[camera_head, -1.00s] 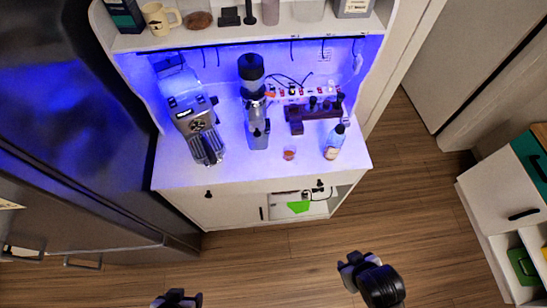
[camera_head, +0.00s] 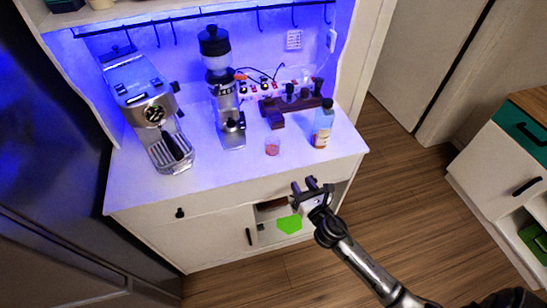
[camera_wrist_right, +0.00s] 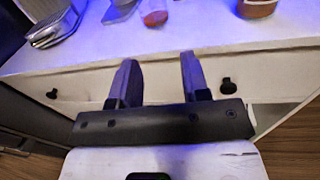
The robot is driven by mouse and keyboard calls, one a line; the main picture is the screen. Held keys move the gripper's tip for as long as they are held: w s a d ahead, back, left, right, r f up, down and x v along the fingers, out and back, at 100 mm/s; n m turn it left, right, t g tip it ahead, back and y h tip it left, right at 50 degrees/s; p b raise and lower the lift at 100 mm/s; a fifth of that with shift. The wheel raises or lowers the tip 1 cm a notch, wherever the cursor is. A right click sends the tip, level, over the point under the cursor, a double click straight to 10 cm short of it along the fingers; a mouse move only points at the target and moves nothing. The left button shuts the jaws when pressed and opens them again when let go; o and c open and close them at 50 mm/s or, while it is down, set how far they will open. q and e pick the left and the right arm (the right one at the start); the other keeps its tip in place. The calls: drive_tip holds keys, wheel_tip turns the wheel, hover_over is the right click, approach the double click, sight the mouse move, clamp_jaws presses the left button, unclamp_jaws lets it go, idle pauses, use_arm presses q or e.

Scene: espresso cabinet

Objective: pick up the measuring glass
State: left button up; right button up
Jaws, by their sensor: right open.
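The measuring glass (camera_head: 272,146) is a small clear cup with something reddish in its lower part. It stands upright near the front of the white counter, left of a bottle. In the right wrist view the glass (camera_wrist_right: 154,14) is at the top, cut by the frame edge, beyond my fingers. My right gripper (camera_head: 312,184) is open and empty, in front of the cabinet and below the counter's front edge, apart from the glass. Its two fingers (camera_wrist_right: 158,72) point toward the drawer front in the wrist view. My left gripper is out of view.
A bottle (camera_head: 323,124) stands right of the glass, a coffee grinder (camera_head: 225,100) left of it, and an espresso machine (camera_head: 150,112) at far left. A dark wooden tool holder (camera_head: 292,106) is behind. The counter's front edge and drawer knob (camera_head: 180,213) lie nearby.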

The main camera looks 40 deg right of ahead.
drive_tip(key=n, duration=0.1)
approach(283, 156)
drive_tip(key=x, duration=0.4)
drive_tip(key=shift+d+f, duration=0.1)
drive_tip(key=shift+b+x, duration=0.35)
drive_tip(key=shift+x, duration=2.95)
drive_tip(key=shift+c, duration=0.3)
clamp_jaws()
